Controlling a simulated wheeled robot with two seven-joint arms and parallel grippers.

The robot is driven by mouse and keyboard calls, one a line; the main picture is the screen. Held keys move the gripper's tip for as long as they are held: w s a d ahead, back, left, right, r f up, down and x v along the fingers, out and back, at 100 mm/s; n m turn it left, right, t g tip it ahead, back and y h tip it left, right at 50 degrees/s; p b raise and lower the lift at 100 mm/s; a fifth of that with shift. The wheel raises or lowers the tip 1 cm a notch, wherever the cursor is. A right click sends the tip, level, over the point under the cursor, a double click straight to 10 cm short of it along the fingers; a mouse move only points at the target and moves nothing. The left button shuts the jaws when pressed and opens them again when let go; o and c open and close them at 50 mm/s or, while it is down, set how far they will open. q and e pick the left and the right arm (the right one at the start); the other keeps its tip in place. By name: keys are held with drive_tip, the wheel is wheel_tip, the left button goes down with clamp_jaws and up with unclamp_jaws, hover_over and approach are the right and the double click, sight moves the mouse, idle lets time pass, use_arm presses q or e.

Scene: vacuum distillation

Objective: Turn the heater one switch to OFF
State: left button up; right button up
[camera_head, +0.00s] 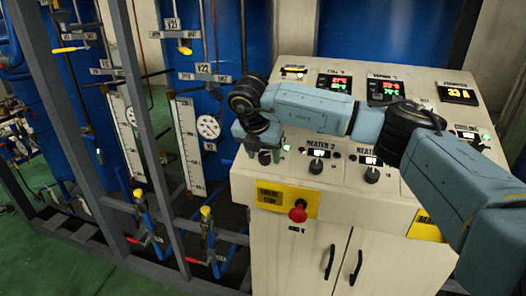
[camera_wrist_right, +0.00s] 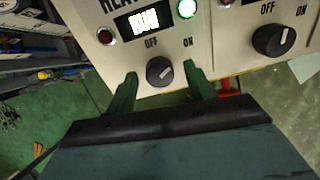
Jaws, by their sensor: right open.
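The heater one switch is a round black knob (camera_wrist_right: 159,73) with a white pointer mark, seen in the right wrist view below the OFF and ON labels. Its mark points up and right, toward ON. The green lamp (camera_wrist_right: 187,9) above ON is lit; the red lamp (camera_wrist_right: 105,36) on the other side looks dark. My right gripper (camera_head: 265,156) is over the left end of the panel and hides this knob in the head view. In the wrist view its green fingers are open, one on each side of the knob; whether they touch it I cannot tell. My left gripper is not in view.
The heater 2 knob (camera_head: 316,167) and a third knob (camera_head: 372,175) stand to the right on the sloped control panel (camera_head: 345,203). A red stop button (camera_head: 298,213) sticks out of the front below. Pipes, gauges and frame posts (camera_head: 143,120) stand left of the cabinet.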

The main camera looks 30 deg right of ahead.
drive_tip(key=shift+f, duration=0.1)
drive_tip(key=c, duration=1)
drive_tip(key=shift+o, duration=0.2)
drive_tip(key=n+b, duration=0.1)
drive_tip(key=n, duration=0.1)
drive_tip(key=shift+n, duration=0.4)
drive_tip(key=n+b, duration=0.1)
drive_tip(key=n, duration=0.1)
drive_tip(key=shift+n, duration=0.4)
drive_tip(key=n+b, duration=0.1)
drive_tip(key=n, duration=0.2)
drive_tip(key=shift+n, duration=1.7)
